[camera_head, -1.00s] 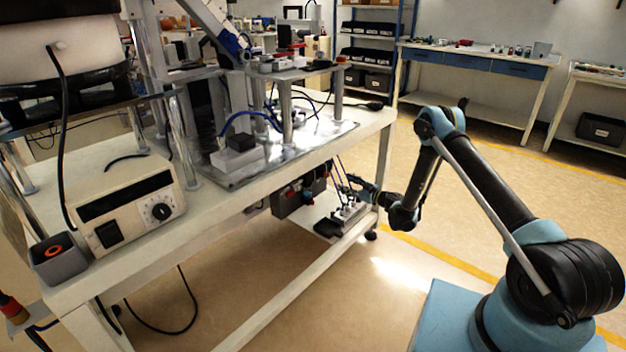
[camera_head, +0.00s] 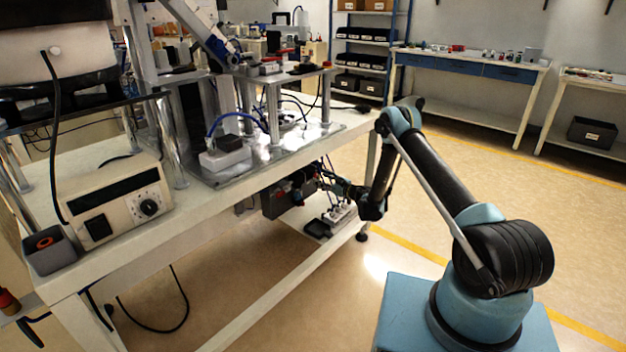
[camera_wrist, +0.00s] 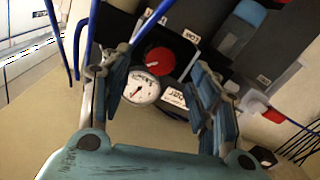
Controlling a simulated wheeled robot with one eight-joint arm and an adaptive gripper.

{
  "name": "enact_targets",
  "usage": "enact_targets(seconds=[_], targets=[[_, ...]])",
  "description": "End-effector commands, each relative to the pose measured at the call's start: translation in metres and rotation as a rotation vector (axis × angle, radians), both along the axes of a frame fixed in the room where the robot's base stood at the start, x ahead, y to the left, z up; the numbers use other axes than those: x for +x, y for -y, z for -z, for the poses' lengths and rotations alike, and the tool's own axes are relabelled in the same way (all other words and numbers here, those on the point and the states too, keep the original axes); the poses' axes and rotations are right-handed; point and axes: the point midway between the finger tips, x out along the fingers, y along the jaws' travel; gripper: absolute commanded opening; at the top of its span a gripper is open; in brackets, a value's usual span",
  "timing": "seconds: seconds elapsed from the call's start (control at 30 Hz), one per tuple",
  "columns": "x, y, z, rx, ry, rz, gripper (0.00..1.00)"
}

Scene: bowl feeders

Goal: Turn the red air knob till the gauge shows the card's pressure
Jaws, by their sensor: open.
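In the wrist view the red air knob (camera_wrist: 160,61), round with a pale mark, sits on a dark unit between my open fingers. The round white gauge (camera_wrist: 142,88) is just below it, beside my left finger; its reading is too small to tell. A white card (camera_wrist: 174,97) with dark print lies to the right of the gauge, partly hidden by my right finger; its figure is not legible. My gripper (camera_wrist: 160,76) is open, with nothing held. In the head view my gripper (camera_head: 326,181) reaches under the table, beside the dark unit (camera_head: 284,198).
Blue tubes (camera_wrist: 77,45) run close to my left finger. A white and red fitting (camera_wrist: 262,107) stands at the right. In the head view a socket block (camera_head: 341,213) sits on the low shelf beneath my gripper, and the bench top (camera_head: 110,255) overhangs. The floor at right is clear.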

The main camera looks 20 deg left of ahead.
Motion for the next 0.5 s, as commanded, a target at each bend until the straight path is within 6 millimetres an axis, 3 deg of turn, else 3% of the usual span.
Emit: enact_targets(seconds=[0.2,0.5], targets=[[0.008,-0.016,0.000,0.000,0.000,0.007,0.56],[0.011,-0.022,0.000,0.000,0.000,0.009,0.56]])
